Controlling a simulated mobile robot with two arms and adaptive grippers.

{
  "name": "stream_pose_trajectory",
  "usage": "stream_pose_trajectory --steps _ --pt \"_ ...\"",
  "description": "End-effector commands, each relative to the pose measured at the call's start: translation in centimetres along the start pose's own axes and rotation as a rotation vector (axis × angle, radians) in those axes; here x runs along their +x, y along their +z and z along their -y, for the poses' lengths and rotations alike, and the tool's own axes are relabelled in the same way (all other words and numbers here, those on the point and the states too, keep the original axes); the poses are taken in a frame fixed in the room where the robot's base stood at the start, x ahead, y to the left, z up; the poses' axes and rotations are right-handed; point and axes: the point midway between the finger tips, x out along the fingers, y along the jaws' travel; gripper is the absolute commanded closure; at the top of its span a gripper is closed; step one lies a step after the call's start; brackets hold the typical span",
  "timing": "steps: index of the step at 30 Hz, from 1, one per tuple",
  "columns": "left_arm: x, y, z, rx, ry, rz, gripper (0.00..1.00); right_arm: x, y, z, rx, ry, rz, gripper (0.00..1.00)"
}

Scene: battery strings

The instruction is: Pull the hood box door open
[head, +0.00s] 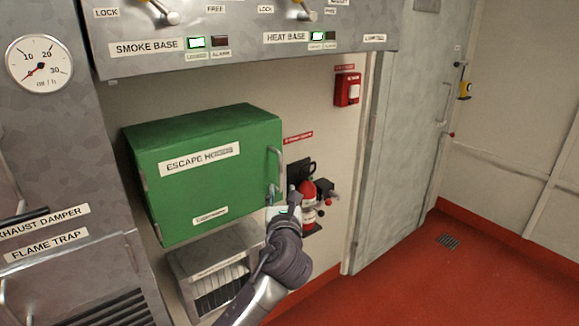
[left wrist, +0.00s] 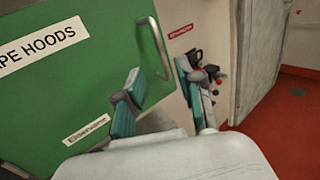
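The hood box (head: 215,180) is a green box on the wall, labelled "ESCAPE HOODS" in part. Its door (left wrist: 70,85) fills the left of the left wrist view and looks shut. A metal bar handle (head: 279,163) stands near the door's right edge; the handle also shows in the left wrist view (left wrist: 151,45). My left gripper (head: 282,192) is at the lower end of the handle. In the left wrist view its two teal-padded fingers (left wrist: 158,80) are spread, with the handle just beyond them. I cannot tell if they touch it. My right gripper is not in view.
A red extinguisher (head: 308,200) and black fittings hang on the wall right of the box. A metal vented unit (head: 215,262) sits below it, and a grey control panel (head: 240,55) overhangs above. The red floor (head: 440,285) at right is clear, beside a grey door (head: 400,140).

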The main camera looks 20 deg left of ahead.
Motion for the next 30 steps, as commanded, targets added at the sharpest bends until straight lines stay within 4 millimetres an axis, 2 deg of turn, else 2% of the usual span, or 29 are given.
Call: stream_pose_trajectory --steps 7,15,21,30 --pt "5.0 0.1 0.0 -0.003 0.001 -0.003 0.63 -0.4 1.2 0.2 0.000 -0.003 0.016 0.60" --pt "10.3 -0.1 0.0 -0.004 0.000 -0.004 0.63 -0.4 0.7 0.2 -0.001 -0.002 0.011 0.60" --pt "12.3 -0.1 0.1 -0.005 -0.001 -0.003 0.63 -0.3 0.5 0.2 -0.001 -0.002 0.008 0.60" --pt "12.7 -0.2 0.1 -0.005 -0.002 -0.003 0.63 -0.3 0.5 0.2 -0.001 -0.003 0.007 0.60"
